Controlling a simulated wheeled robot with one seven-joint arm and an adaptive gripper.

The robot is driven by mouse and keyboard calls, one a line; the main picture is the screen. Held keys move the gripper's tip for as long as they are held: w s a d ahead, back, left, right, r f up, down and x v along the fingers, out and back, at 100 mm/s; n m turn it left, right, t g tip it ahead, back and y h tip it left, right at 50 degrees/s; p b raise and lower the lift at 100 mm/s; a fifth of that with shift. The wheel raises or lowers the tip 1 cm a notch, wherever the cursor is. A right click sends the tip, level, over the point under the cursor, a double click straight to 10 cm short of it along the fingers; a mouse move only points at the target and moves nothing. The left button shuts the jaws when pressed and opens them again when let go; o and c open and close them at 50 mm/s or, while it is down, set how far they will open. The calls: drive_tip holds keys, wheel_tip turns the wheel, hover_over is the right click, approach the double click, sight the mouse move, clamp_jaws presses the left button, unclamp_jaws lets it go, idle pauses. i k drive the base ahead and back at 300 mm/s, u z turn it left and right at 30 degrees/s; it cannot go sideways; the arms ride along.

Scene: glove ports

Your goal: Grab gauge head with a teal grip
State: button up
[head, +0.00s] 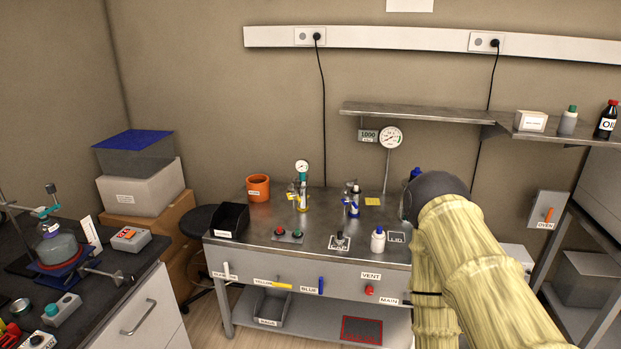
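The gauge head with a teal grip (302,171) stands upright near the back of the steel bench, left of its middle. It has a small round white dial above a short teal part. Its lower end meets a small fitting with a yellow band, and I cannot tell how it is held there. My arm, in a pale yellow sleeve, fills the right front and bends at a dark rounded joint. My gripper is not in view. The gauge head is clear of my arm, well to its left.
The steel bench (262,225) also bears an orange pot (258,188), a black bin (230,219), a blue-banded fitting (353,203), a white bottle (378,240) and a red-green button box (288,236). A larger dial gauge (390,137) stands behind. A shelf (420,112) overhangs the back right.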

sight(301, 166)
drive_tip(key=z, duration=0.65)
drive_tip(key=i, duration=1.6)
drive_tip(key=u, duration=0.4)
